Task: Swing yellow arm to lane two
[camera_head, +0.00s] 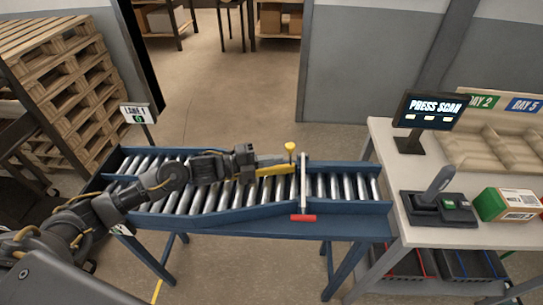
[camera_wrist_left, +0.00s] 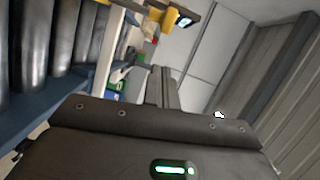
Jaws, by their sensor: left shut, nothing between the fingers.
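The yellow arm (camera_head: 274,171) lies across the right part of the roller conveyor (camera_head: 205,213), with a round yellow knob (camera_head: 291,147) standing up near its right end. My left gripper (camera_head: 284,160) is shut and empty. It is just behind the bar and close to the knob; I cannot tell whether it touches either. In the left wrist view my fingers (camera_wrist_left: 165,88) show close together, with a yellow part (camera_wrist_left: 158,14) beyond them at the top. A sign reading LANE 1 (camera_head: 136,113) stands at the conveyor's left end. My right gripper is out of view.
Pallets (camera_head: 65,85) are stacked at left.

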